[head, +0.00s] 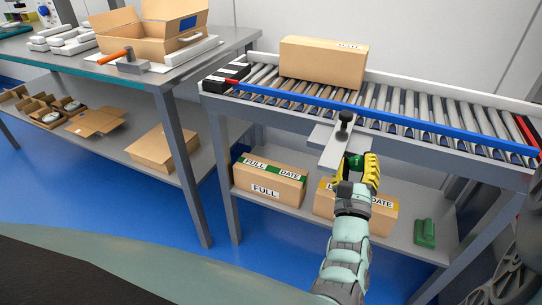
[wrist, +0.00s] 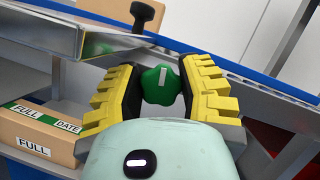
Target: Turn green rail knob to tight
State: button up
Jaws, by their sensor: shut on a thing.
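The green rail knob (wrist: 161,84) is a lobed knob with a pale line mark on its face. It sits at the front of the roller conveyor, below the blue rail (head: 360,110). In the head view the green knob (head: 355,161) shows between yellow fingers. My gripper (wrist: 160,92) has its yellow, ribbed fingers on both sides of the knob and is shut on it. In the wrist view the pale mark points nearly straight up, tilted slightly right. No tight or loose marking is readable around the knob.
A grey plate (head: 328,145) with a black knob (head: 344,122) stands just left of my gripper. A cardboard box (head: 323,65) rests on the rollers. Labelled boxes (head: 269,182) and a green tool-like object (head: 425,232) lie on the lower shelf. A workbench (head: 215,50) stands at left.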

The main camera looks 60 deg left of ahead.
jog(key=shift+f+m+t+h+b, duration=0.15)
jog(key=shift+m+t+h+b, duration=0.25)
jog(key=shift+m, duration=0.8)
jog(key=o, duration=1.2)
jog(key=shift+w, duration=0.1)
jog(key=shift+a+r, duration=0.1)
jog(key=shift+r, duration=0.1)
